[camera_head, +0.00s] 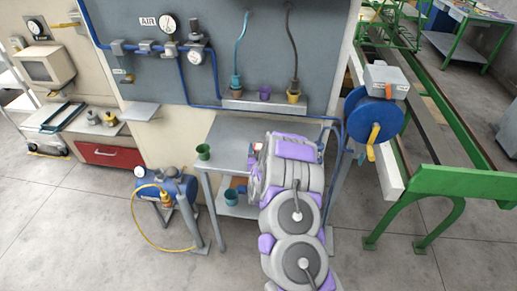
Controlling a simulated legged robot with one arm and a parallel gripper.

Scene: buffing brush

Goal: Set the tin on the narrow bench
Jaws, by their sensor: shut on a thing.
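A narrow grey bench (228,138) with a lower shelf (236,210) stands against the panel wall, left of and behind my grey and purple arm. A green cup (203,151) stands on its top at the left end. A teal cup (230,197) is on the lower shelf, with a blue and a brown item partly visible beside it. A small red and white thing shows at the arm's left edge; I cannot tell whether it is the tin. My arm hides the bench's right part. My gripper's jaws are hidden behind the arm links, and no tin is clearly identifiable.
A wall shelf (244,105) above holds a purple cup (264,93) and two pots. A blue tank (178,190) with a yellow hose stands on the floor left of the bench. A blue reel (374,121) and green frame (461,181) are at right. Floor at lower left is clear.

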